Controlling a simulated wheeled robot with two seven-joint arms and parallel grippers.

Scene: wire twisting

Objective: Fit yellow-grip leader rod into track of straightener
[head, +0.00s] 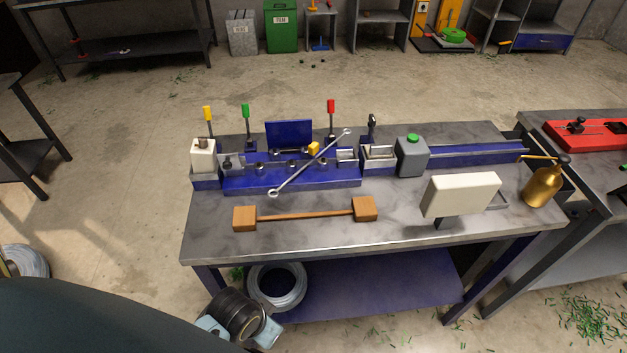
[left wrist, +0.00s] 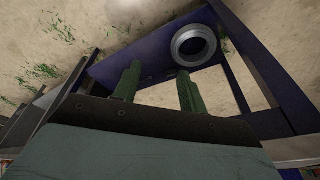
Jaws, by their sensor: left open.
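The blue straightener (head: 300,183) lies along the left half of the workbench, with several small rollers on top. A silver rod (head: 300,170) with ring ends lies diagonally across it, from its front edge to past its back edge. A yellow block (head: 313,148) shows beside the rod's middle; I cannot tell whether it is the grip of the leader rod or joined to this rod. The track is too small to make out. My left gripper (left wrist: 159,72) is open and empty in the left wrist view, above floor and shelf. My right gripper is not in view.
A wooden-ended bar (head: 305,215) lies in front of the straightener. A grey bottle (head: 412,158), a cream panel (head: 460,195) and a brass oil can (head: 541,184) stand rightward. A wire coil (head: 277,287) sits on the lower shelf. The bench's front strip is mostly clear.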

